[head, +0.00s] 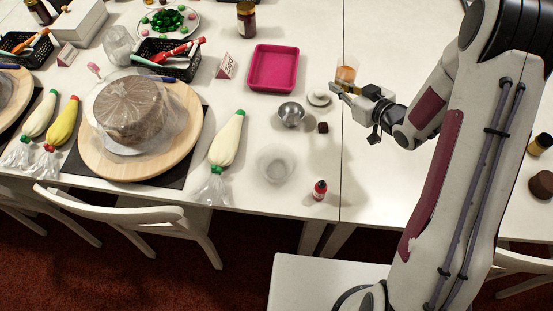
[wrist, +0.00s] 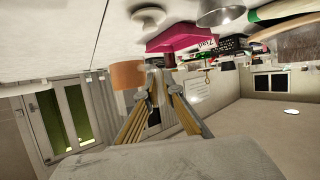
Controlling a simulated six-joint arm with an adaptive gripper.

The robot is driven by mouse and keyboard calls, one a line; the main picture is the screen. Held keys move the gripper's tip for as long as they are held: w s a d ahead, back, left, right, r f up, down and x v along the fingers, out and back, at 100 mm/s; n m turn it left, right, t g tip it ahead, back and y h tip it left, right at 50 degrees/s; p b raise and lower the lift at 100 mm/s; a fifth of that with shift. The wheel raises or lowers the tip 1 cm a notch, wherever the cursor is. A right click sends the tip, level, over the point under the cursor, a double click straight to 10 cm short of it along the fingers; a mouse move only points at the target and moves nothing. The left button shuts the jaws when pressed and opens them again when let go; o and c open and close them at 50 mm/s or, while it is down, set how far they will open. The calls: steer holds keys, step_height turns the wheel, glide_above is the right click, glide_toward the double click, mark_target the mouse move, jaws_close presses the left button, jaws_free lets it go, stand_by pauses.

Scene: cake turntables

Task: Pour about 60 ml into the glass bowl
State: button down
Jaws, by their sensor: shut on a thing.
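A clear glass with orange liquid (head: 346,73) is held upright by my gripper (head: 340,88) above the white table, at the right of centre in the head view. My gripper is shut on it. In the wrist view the orange liquid (wrist: 127,75) shows beside the fingertips (wrist: 158,90); the clear glass walls are hard to make out. The glass bowl (head: 277,163) stands on the table near its front edge, lower left of the gripper and well apart from the glass. I cannot make out any liquid in it.
A pink tray (head: 273,68) lies behind. A piping bag (head: 226,140) and a cake turntable (head: 185,135) are left.

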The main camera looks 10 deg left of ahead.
steer(key=w+a+r+m+t+h, duration=0.1)
steer(key=w+a+r+m+h, duration=0.1)
steer(key=w+a+r, duration=0.65)
steer(key=w+a+r+m+t+h, duration=0.15)
steer(key=w+a+r, duration=0.35)
steer(key=a, duration=0.7)
steer(key=shift+a+r+m+h, duration=1.85)
steer(key=shift+a+m+h, duration=0.3)
steer(key=shift+a, duration=1.4)
steer(key=s+f+m+g+h, duration=0.1)
steer(key=s+f+m+h, duration=0.2)
steer(key=s, duration=0.4)
steer(key=s+a+f+m+g+h, duration=0.1)
steer(key=s+f+m+h, duration=0.3)
steer(key=s, duration=0.4)
steer(key=s+a+f+m+g+h, duration=0.1)
steer(key=s+f+m+g+h, duration=0.2)
steer(key=s, duration=0.4)
steer(key=shift+s+f+m+h, duration=0.15)
steer(key=shift+f+m+h, duration=0.25)
steer(key=shift+f, duration=0.9)
